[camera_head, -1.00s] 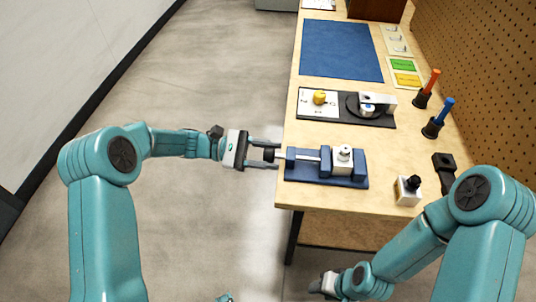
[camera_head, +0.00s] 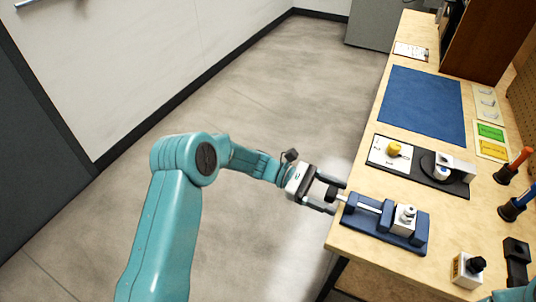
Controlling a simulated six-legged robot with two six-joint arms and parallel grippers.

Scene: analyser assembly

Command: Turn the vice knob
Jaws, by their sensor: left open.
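The blue vice (camera_head: 420,238) lies near the left edge of the workbench, with a white block with a round top (camera_head: 404,217) between its jaws. A metal screw rod runs left from the vice to a dark knob (camera_head: 332,194) at the bench edge. My left gripper (camera_head: 337,195) is open at the knob, its two dark fingers on either side of it. I cannot tell whether the fingers touch it. My right gripper is out of view; only a bit of teal arm shows at the lower right corner.
Behind the vice is a dark plate with a yellow knob (camera_head: 394,149) and a round fixture (camera_head: 441,173). A blue mat (camera_head: 422,104) lies farther back. A white block with a black knob (camera_head: 467,269) stands right of the vice. Floor left of the bench is clear.

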